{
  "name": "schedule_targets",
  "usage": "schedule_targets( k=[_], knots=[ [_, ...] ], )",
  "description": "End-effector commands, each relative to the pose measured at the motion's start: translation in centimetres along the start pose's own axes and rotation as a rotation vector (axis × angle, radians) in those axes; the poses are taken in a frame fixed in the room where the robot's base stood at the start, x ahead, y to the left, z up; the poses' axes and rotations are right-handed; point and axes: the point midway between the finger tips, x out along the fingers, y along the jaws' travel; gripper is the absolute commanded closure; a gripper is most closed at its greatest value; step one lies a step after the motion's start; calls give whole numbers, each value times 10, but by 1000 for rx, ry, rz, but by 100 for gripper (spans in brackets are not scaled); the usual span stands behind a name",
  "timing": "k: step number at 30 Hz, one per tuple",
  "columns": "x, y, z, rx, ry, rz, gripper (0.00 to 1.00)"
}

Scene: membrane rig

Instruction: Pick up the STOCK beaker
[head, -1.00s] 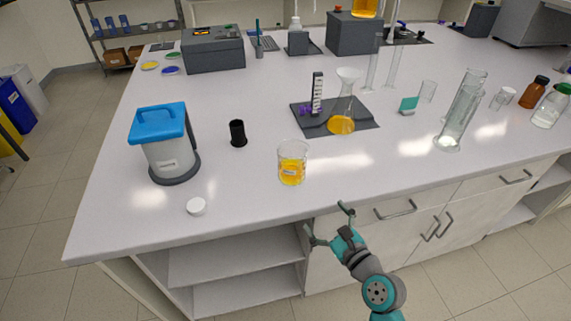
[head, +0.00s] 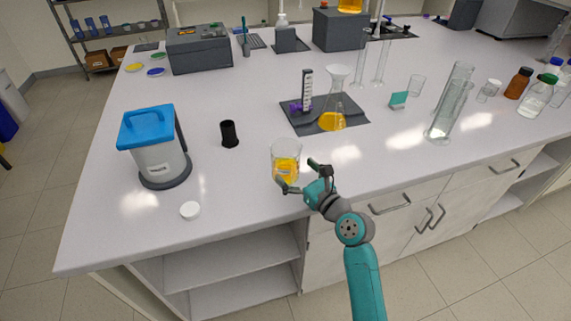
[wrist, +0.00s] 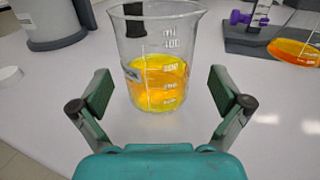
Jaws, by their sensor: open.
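A clear glass beaker (head: 286,152) with yellow-orange liquid in its lower part stands upright near the front edge of the bench. It carries a small pale label, too small to read. In the wrist view the beaker (wrist: 158,60) stands just ahead, centred between the fingers. My gripper (head: 298,172) is at the front side of the beaker. In the wrist view my gripper (wrist: 158,98) is open, with one finger on each side and a gap to the glass. In the head view the fingers hide part of the beaker's base.
A white cap (head: 190,210) and a blue-lidded container (head: 160,155) are to the left. A black cylinder (head: 229,134) stands behind left. A flask (head: 333,115) stands on a dark mat (head: 355,122) behind right. The bench (head: 240,200) is bare around the beaker.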

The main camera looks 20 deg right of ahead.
Motion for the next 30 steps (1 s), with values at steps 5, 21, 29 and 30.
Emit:
schedule_targets(
  k=[5, 21, 29, 30],
  knots=[
    [27, 4, 1, -1, -2, 2, 0],
    [43, 4, 1, -1, -1, 0, 28],
    [43, 3, 1, -1, -2, 0, 68],
    [43, 3, 1, -1, -2, 0, 68]
  ],
)
